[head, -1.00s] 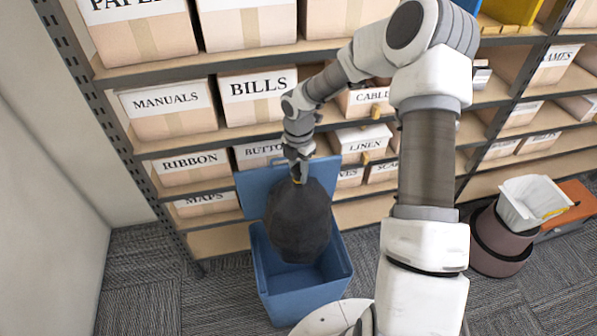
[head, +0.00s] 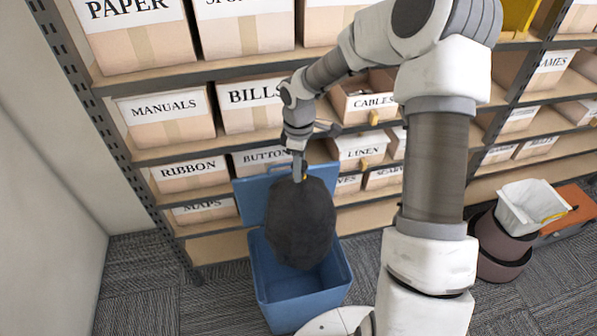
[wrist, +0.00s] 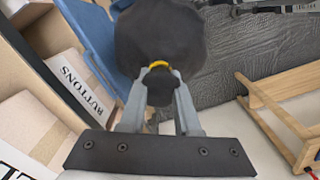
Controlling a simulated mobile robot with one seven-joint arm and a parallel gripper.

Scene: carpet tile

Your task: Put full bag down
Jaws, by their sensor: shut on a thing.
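The full bag (head: 301,225) is dark grey and bulging, with a yellow tie at its neck. It hangs upright from my gripper (head: 300,176), over the opening of the blue bin (head: 300,312). In the head view its lower part overlaps the bin's inside; I cannot tell how deep it sits. In the wrist view my gripper (wrist: 160,78) is shut on the neck just below the yellow tie, and the bag (wrist: 160,35) fills the top middle. The bin's blue lid (head: 252,195) stands open behind the bag.
Shelves with labelled boxes, such as MANUALS (head: 167,117) and LINEN (head: 358,149), stand close behind the bin. A brown bin (head: 500,262), a white lined container (head: 533,207) and an orange box (head: 573,208) stand at right. Carpet (head: 140,280) is clear left of the bin.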

